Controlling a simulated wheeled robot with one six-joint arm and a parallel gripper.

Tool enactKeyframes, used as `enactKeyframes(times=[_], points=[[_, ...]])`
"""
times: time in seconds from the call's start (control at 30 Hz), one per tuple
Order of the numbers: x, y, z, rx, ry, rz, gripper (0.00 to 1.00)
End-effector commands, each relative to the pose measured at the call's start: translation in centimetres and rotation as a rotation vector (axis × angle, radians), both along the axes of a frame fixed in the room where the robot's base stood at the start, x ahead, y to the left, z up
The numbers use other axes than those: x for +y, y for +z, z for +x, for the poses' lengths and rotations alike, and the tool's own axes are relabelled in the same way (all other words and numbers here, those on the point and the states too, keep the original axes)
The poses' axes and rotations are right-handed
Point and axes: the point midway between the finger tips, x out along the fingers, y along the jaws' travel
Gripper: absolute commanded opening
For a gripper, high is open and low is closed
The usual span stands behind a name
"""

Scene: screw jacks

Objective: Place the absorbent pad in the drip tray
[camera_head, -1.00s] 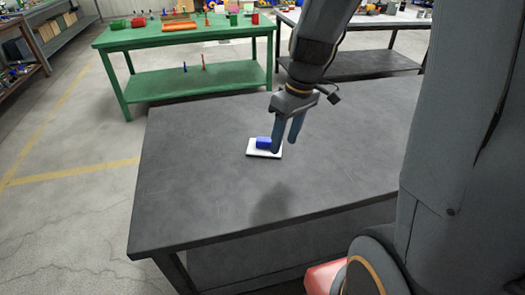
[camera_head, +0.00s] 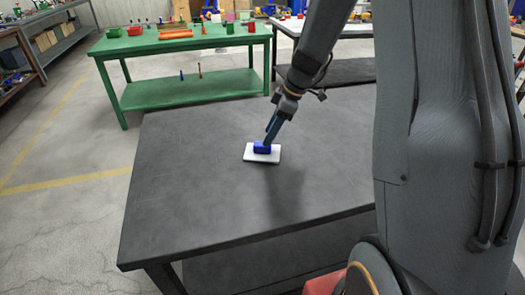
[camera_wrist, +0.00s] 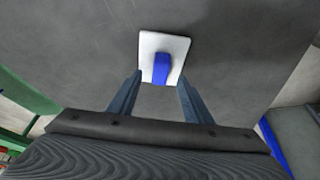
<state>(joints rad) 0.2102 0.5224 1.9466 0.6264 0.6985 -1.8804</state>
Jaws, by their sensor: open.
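A white flat rectangular piece (camera_head: 262,156) lies on the dark table, with a blue block (camera_head: 262,147) on top of it. I cannot tell for sure which of these is the absorbent pad and which, if either, is the drip tray. In the wrist view the white piece (camera_wrist: 149,43) and the blue block (camera_wrist: 161,69) lie ahead of my fingers, centred between them. My gripper (camera_head: 269,138) is open and empty, with its fingertips close to the blue block in the head view. In the wrist view my gripper (camera_wrist: 157,82) shows both fingers apart. Contact cannot be told.
The dark table top (camera_head: 190,190) is otherwise bare, with free room on all sides of the white piece. A green bench (camera_head: 185,45) with red and green containers stands behind. Another bench (camera_head: 350,30) stands at the back right.

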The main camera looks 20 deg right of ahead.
Motion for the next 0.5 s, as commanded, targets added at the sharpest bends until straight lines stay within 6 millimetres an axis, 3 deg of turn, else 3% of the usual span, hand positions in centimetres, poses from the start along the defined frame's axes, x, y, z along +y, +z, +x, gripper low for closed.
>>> enactKeyframes(times=[0.23,0.5], points=[[1.5,-2.8,0.4,0.004,0.001,0.001,0.45],[1.8,-3.6,0.7,0.001,-0.001,-0.001,0.45]])
